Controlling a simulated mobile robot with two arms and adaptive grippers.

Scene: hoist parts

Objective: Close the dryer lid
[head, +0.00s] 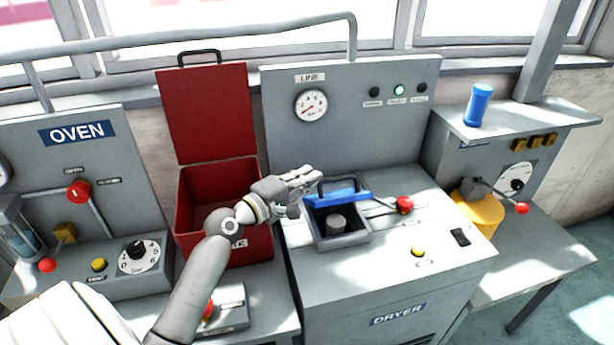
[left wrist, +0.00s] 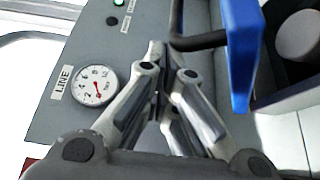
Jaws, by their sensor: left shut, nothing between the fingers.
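The dryer (head: 440,262) is a grey console with its name on the front. Its square chamber (head: 345,241) is open at the top, and a grey cylinder (head: 336,224) stands inside. The blue lid (head: 348,197) stands raised at the chamber's back edge, with a dark handle on it. My left gripper (head: 312,176) is shut and empty, just behind and left of the raised lid. In the left wrist view the lid (left wrist: 241,55) is at the right, and its dark handle (left wrist: 200,42) reaches close to my fingertips (left wrist: 160,62); contact cannot be told. My right gripper is not visible.
A red bin (head: 210,115) with its lid up stands left of the dryer. A back panel with a gauge (head: 311,105) rises behind the chamber. A red-knobbed lever (head: 404,205) and a yellow button (head: 418,252) are to the right. A blue cylinder (head: 478,105) stands on the right-hand unit.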

